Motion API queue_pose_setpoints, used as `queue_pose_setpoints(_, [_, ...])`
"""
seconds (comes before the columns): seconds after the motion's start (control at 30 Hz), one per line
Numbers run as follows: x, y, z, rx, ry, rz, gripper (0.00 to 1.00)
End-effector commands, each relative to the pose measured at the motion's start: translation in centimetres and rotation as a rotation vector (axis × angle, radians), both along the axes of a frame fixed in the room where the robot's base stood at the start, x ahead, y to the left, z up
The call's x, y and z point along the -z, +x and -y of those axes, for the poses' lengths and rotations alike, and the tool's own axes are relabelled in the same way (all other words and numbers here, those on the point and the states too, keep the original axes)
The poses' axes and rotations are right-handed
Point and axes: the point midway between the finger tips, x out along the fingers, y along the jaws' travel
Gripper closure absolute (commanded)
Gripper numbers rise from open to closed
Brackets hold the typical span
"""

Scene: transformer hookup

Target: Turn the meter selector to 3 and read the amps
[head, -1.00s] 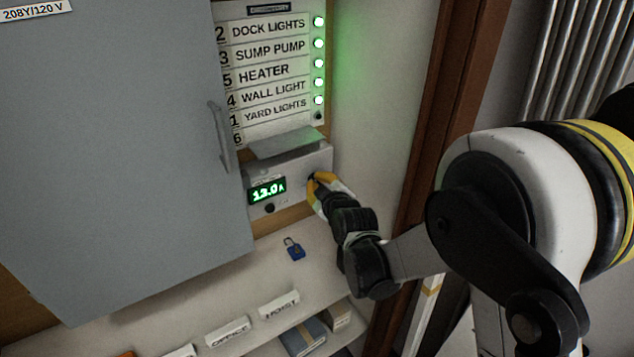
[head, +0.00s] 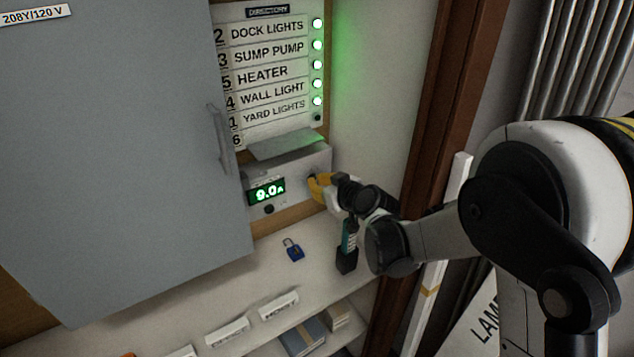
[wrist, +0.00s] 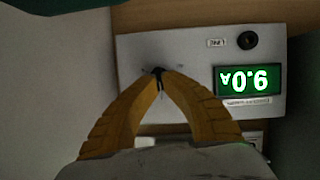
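The grey meter box (head: 315,163) is mounted below the directory. Its green display (head: 266,191) seems to read 9.0 A, though the first digit is a little blurred. In the wrist view the lit display (wrist: 247,80) appears upside down. My gripper (head: 313,183) is at the right part of the meter's face. In the wrist view my yellow fingers (wrist: 161,78) close together on the small dark selector knob (wrist: 158,71). The knob is mostly hidden between the fingertips, and I cannot read which number it points at.
A round black button (head: 269,209) sits below the display. The directory (head: 270,75) lists circuits beside several green lights. A grey cabinet door (head: 110,150) is at left. A blue padlock (head: 293,250) and a black-and-teal device (head: 347,250) are on the shelf below.

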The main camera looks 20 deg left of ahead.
Motion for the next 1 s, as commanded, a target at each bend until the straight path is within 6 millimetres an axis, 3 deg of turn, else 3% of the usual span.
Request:
queue_pose_setpoints(0.73, [0.05,0.09,0.06,0.0,0.069,-0.082,1.0])
queue_pose_setpoints(0.83, [0.05,0.08,0.06,0.0,0.068,-0.081,0.7])
queue_pose_setpoints(1.0, [0.03,0.07,0.06,0.0,0.068,-0.081,0.7])
